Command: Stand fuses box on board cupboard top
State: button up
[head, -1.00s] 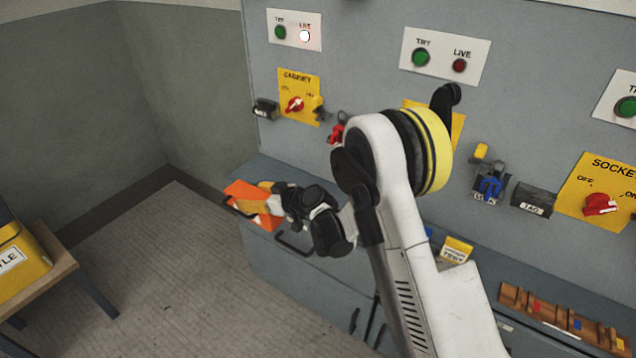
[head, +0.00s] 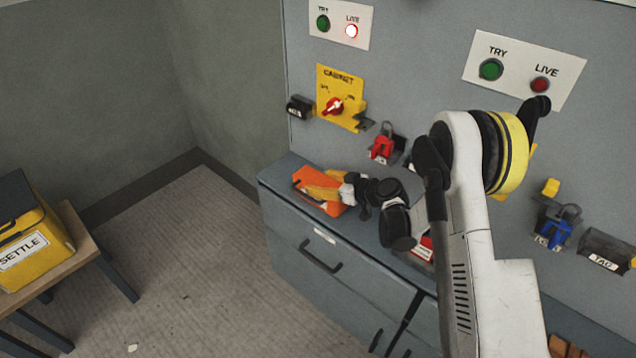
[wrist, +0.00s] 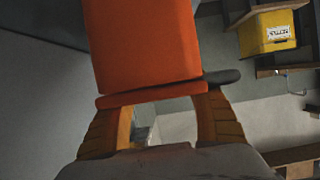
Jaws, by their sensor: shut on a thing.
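An orange box (head: 303,176), which I take for the fuses box, is in my gripper (head: 324,190) in the head view. The wrist view shows the box (wrist: 145,45) large, with one orange finger of my gripper (wrist: 164,108) at each side of its near end. My gripper is shut on it. The box is over the left end of the grey board cupboard top (head: 277,171). I cannot tell whether its underside touches the top. My fingers hide part of the box, and its lettering is not visible.
The grey upright panel behind carries a yellow cabinet switch (head: 340,97) and a red padlock (head: 383,147). A red item (head: 424,247) lies on the top beside my wrist. A yellow settle box (head: 32,245) stands on a bench at left, with open floor between.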

jog(key=shift+a+f, duration=0.15)
jog(key=shift+f, duration=0.2)
jog(key=shift+r, duration=0.2)
jog(key=shift+f, duration=0.15)
jog(key=o, duration=1.4)
jog(key=shift+s+d+r, duration=0.15)
jog(key=shift+d+r, duration=0.15)
jog(key=shift+d, duration=0.1)
jog(key=p+v, duration=0.3)
jog(key=v, duration=0.8)
jog(key=shift+s+d+p, duration=0.1)
jog(key=shift+s+p, duration=0.05)
jog(key=shift+p, duration=0.2)
jog(key=shift+f, duration=0.1)
